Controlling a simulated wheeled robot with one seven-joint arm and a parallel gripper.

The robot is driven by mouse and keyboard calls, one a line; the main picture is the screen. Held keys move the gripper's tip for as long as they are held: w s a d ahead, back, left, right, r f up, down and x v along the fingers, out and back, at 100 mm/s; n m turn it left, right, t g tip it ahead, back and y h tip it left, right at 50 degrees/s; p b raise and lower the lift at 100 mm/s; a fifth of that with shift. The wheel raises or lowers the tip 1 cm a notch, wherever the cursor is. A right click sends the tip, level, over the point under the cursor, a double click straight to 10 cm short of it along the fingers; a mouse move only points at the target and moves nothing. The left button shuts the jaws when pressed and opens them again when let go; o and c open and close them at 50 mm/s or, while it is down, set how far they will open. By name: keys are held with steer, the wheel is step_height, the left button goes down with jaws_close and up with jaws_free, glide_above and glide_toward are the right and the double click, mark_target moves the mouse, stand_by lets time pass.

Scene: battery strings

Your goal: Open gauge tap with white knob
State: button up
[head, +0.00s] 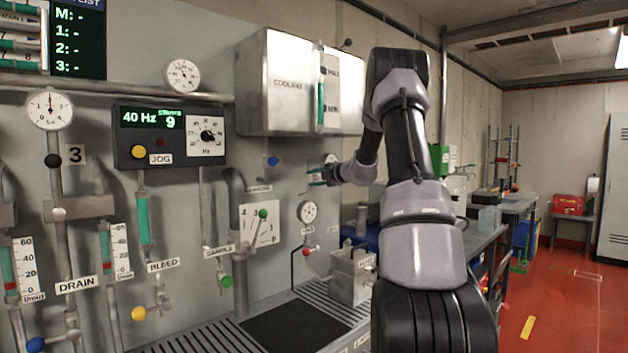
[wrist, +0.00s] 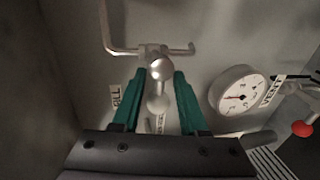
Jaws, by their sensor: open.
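In the wrist view a tap with a pale, shiny round knob (wrist: 161,69) stands out from the grey panel, joined to a bent pipe (wrist: 120,48). A second pale rounded part (wrist: 158,103) shows just below it. My gripper (wrist: 159,75) is open, its green fingers on either side of the knob, with a gap visible on both sides. In the head view my gripper (head: 320,177) is at the panel below the coolant tank, and the knob cannot be made out there. A round gauge (wrist: 238,92) sits right of the fingers beside a VENT label (wrist: 272,90).
A steel coolant tank (head: 290,82) juts out above my gripper. A red knob (wrist: 303,129) is at right in the wrist view. A metal box (head: 352,275) stands lower down.

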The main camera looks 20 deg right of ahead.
steer(key=v, duration=1)
steer(key=shift+s, duration=0.4)
steer(key=shift+d+r, duration=0.1)
steer(key=s+a+r+n+g+y, duration=0.1)
steer(key=s+a+r+n+g, duration=0.15)
steer(key=s+a+n, duration=0.75)
steer(key=s+a+r+n+g+y, duration=0.1)
steer(key=s+a+n+g, duration=0.3)
steer(key=s+a+n, duration=0.55)
steer(key=s+a+f+n+h, duration=0.1)
steer(key=s+a+n+h, duration=0.1)
steer(key=s+n, duration=0.7)
steer(key=s+a+f+n+g+h, duration=0.1)
steer(key=s+a+f+n+h, duration=0.1)
steer(key=s+n, duration=0.8)
steer(key=n+h, duration=0.1)
steer(key=n, duration=0.6)
steer(key=shift+n, duration=0.35)
